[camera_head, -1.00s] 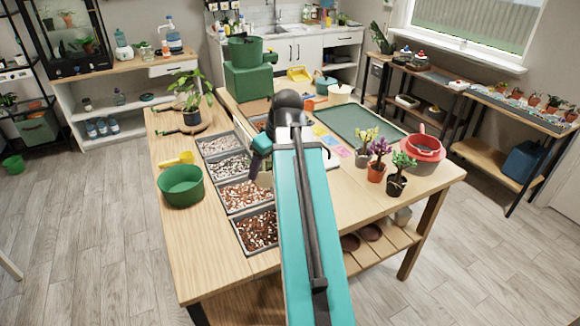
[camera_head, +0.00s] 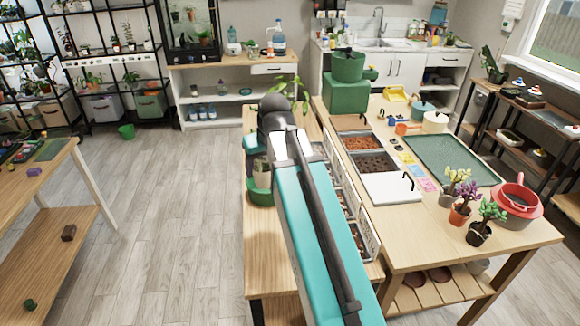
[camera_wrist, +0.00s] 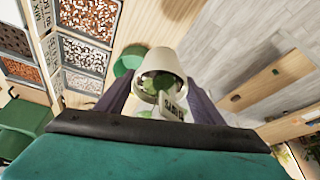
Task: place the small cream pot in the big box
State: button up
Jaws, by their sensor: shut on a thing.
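The small cream pot (camera_wrist: 160,62) is between the fingers of my gripper (camera_wrist: 160,97) in the wrist view. The gripper is shut on it. The pot is tilted with its open mouth toward the camera; something green and a pale label show at the mouth. The held pot is not clear in the head view, where my arm's end is above the left part of the worktable, near the green bowl (camera_head: 260,192). A big green box (camera_head: 347,93) with a green pot on top stands at the table's back; I cannot tell whether it is the task's box.
Trays of substrate (camera_wrist: 90,18) lie beside the green bowl. Small potted plants (camera_head: 461,212) stand at the right of the worktable. Another wooden table (camera_head: 45,185) is at the left, with open floor (camera_head: 170,220) between. Storage bins (camera_head: 150,104) sit on the far-left shelves.

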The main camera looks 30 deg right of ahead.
jog(key=w+a+r+p, duration=0.2)
jog(key=a+r, duration=0.1)
jog(key=a, duration=0.7)
jog(key=shift+w, duration=0.2)
jog(key=shift+s+f, duration=0.1)
jog(key=shift+s, duration=0.05)
